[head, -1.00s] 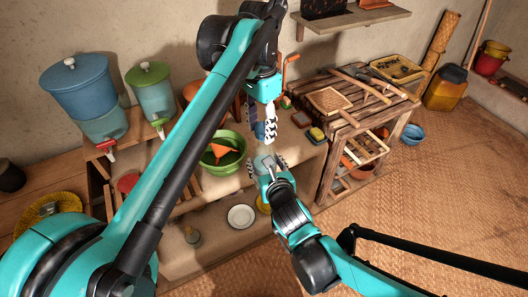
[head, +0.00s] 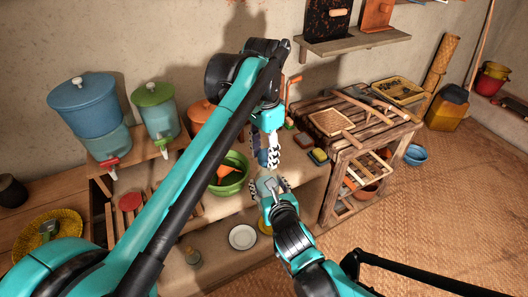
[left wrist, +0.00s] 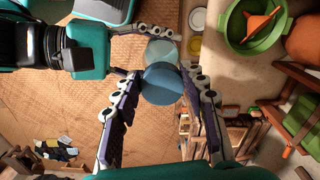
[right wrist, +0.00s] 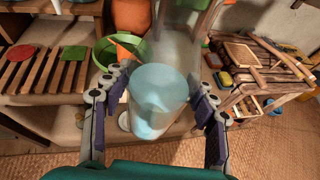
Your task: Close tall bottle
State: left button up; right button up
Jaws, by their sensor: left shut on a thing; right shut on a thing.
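My left gripper (head: 268,152) is above my right gripper (head: 268,187) in the head view. The left one is shut on a blue round lid (left wrist: 163,84), which also shows as a small blue patch in the head view (head: 263,157). My right gripper is shut on the tall bottle (right wrist: 158,100), a pale blue, see-through vessel between its fingers. In the left wrist view the bottle (left wrist: 161,50) shows partly behind the lid. Whether lid and bottle touch, I cannot tell. In the head view the bottle is mostly hidden by the grippers.
A green bowl (head: 230,178) with an orange funnel stands on the bench behind the grippers. Two drink dispensers, blue (head: 90,115) and green (head: 156,115), stand at left. A slatted wooden rack (head: 350,125) with tools stands at right.

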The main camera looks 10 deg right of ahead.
pick_arm(q)
jog(key=shift+f, duration=0.5)
jog(key=shift+f, duration=0.1)
jog(key=m, duration=0.5)
jog(key=shift+w, duration=0.25)
jog(key=m, duration=0.7)
jog(key=shift+w, duration=0.4)
jog(key=m, duration=0.7)
jog(key=shift+w+d, duration=0.25)
jog(key=shift+d, duration=0.05)
jog(key=m, duration=0.7)
jog(key=shift+d, duration=0.35)
jog(key=o, duration=0.7)
jog(key=shift+o, duration=0.2)
